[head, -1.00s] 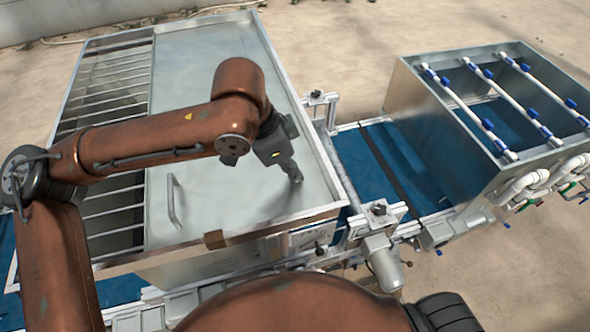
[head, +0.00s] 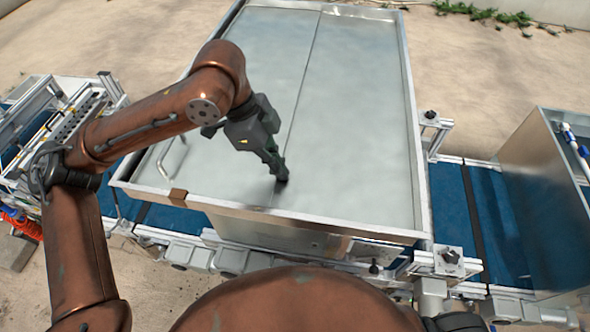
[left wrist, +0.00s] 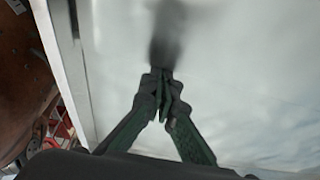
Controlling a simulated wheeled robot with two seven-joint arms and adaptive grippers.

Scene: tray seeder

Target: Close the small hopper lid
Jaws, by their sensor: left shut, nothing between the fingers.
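The hopper (head: 411,120) is a large metal box with a raised rim. Its lid, a flat grey panel with a bar handle (head: 172,157), lies over the left part (head: 265,45), the handle close to the left rim. A thin seam divides it from the panel on the right (head: 365,110). No grating shows. My left gripper (head: 282,178) is shut and empty, pointing down at the panels near the seam and front rim. In the left wrist view the shut fingertips (left wrist: 162,100) are over the pale surface with their shadow ahead; contact is unclear. My right gripper is not in view.
A blue conveyor (head: 455,205) runs below the hopper on both sides. A second metal bin (head: 545,180) stands at the right. Machine framing (head: 60,125) stands at the left.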

